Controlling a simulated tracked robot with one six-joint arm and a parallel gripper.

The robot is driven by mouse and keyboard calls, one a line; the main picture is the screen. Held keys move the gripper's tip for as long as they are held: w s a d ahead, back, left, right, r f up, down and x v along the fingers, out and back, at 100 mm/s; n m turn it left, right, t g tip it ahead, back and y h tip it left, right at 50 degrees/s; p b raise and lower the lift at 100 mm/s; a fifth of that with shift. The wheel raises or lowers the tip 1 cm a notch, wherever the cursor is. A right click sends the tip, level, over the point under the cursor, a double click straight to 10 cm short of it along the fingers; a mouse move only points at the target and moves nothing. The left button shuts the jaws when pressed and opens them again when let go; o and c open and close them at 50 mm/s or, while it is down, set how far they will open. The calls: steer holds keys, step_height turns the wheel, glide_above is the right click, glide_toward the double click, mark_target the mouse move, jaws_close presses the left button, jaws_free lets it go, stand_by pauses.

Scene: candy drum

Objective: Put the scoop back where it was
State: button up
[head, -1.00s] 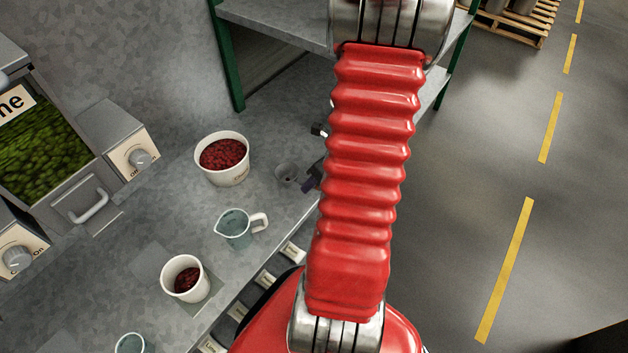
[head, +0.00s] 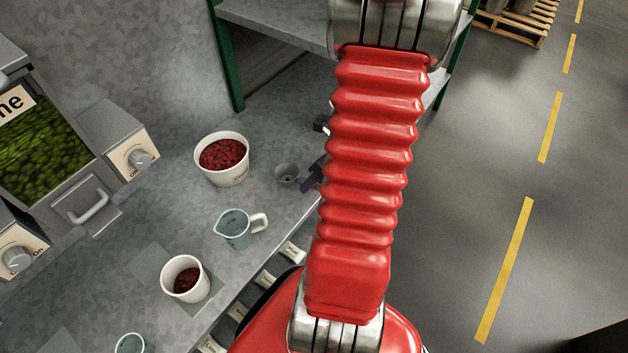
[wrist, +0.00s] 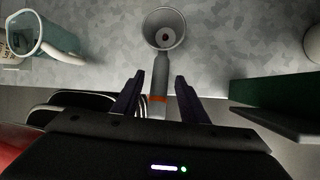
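The grey scoop (head: 287,173) stands on the grey bench near its front edge, right of the white tub of red candy. In the wrist view, the scoop's round bowl (wrist: 164,28) is at the top centre, and its grey handle with an orange band points toward me. My gripper (wrist: 157,88) is open. Its two dark fingers are on either side of the handle, with a visible gap on each side. In the head view my gripper (head: 314,178) is just right of the scoop, mostly hidden by my red arm, which also hides the handle.
The white tub of red candy (head: 222,178) stands behind and left of the scoop. A teal glass pitcher (head: 235,230) and a smaller white cup with red candy (head: 185,290) are nearer. A green-posted shelf (head: 228,75) stands at the back.

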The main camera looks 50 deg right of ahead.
steer(key=v, duration=1)
steer(key=shift+s+r, duration=0.15)
steer(key=shift+r, duration=0.15)
stand_by(0.4)
steer(key=shift+w+a+r+n, duration=0.2)
steer(key=shift+w+a+n, duration=0.05)
steer(key=shift+w+n, duration=0.05)
steer(key=w+a+r+n+g, duration=0.1)
steer(key=w+a+r+n, duration=0.35)
steer(key=a+n, duration=0.35)
steer(key=w+a+r+n, duration=0.3)
steer(key=a+r+n, duration=0.2)
steer(key=a+n, duration=0.3)
steer(key=s+a+r+n+t+h, duration=0.1)
steer(key=a+r+n, duration=0.3)
steer(key=a+n, duration=0.3)
steer(key=s+a+r+n, duration=0.2)
steer(key=a+r+n, duration=0.3)
steer(key=n, duration=0.8)
steer(key=a, duration=0.3)
steer(key=shift+t+h, duration=0.4)
